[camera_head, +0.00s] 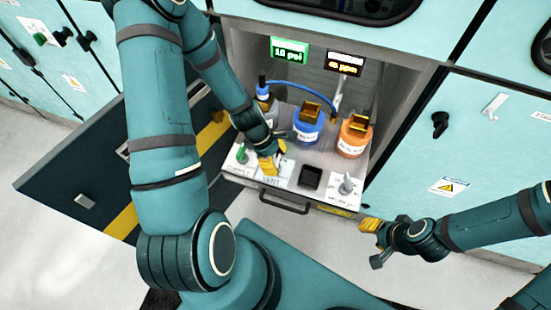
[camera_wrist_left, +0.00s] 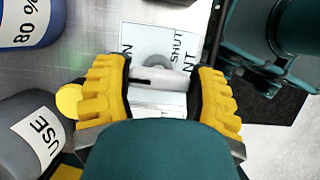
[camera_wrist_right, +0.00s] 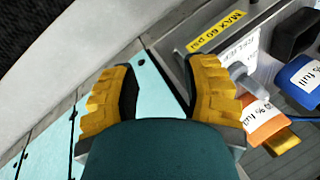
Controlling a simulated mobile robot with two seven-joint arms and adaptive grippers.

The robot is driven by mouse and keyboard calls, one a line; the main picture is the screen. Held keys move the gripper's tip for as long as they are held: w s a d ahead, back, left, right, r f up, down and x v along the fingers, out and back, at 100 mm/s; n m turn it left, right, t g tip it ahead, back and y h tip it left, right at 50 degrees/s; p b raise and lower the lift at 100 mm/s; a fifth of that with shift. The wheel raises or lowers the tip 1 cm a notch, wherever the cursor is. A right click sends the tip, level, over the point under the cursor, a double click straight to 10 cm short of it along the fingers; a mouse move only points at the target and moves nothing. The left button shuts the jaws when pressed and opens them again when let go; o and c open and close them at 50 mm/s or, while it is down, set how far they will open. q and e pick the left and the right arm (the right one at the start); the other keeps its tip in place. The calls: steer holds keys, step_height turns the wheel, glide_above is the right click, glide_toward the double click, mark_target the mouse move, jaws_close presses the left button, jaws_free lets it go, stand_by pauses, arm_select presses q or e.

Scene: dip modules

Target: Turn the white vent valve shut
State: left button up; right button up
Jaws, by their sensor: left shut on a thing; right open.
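The white vent valve sits at the front of the pulled-out module tray, on a white VENT label (camera_head: 270,181). My left gripper (camera_head: 268,164) is down over it and hides most of it in the head view. In the left wrist view the fingers (camera_wrist_left: 160,92) are closed on the white valve handle (camera_wrist_left: 160,77), which lies crosswise between them. The word SHUT shows at the upper right of the valve and the end of another word at its left. My right gripper (camera_head: 372,238) is open and empty, in front of the tray's right corner.
A blue bottle (camera_head: 308,131) and an orange bottle (camera_head: 352,142) stand behind on the tray. A green knob (camera_head: 242,154) is left of the valve and a grey relief valve (camera_head: 347,185) right. Displays (camera_head: 290,50) hang behind. The open door (camera_head: 75,190) is at left.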

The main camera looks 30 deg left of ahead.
arm_select(q)
steer(key=m+p, duration=0.1)
steer(key=m, duration=0.1)
steer(key=m+g+p, duration=0.1)
steer(key=m, duration=0.1)
steer(key=shift+r+g, duration=0.15)
steer(key=shift+g, duration=0.15)
steer(key=m+g+p, duration=0.1)
steer(key=m, duration=0.2)
steer(key=shift+m, duration=0.3)
steer(key=m+g, duration=0.1)
steer(key=m, duration=0.1)
steer(key=m+y, duration=0.1)
steer(key=m, duration=0.2)
steer(key=shift+g, duration=0.4)
steer(key=m+y, duration=0.1)
steer(key=m, duration=0.1)
steer(key=m+g+y, duration=0.1)
steer(key=m, duration=0.2)
steer(key=shift+p, duration=0.3)
steer(key=shift+m, duration=0.3)
steer(key=o, duration=0.9)
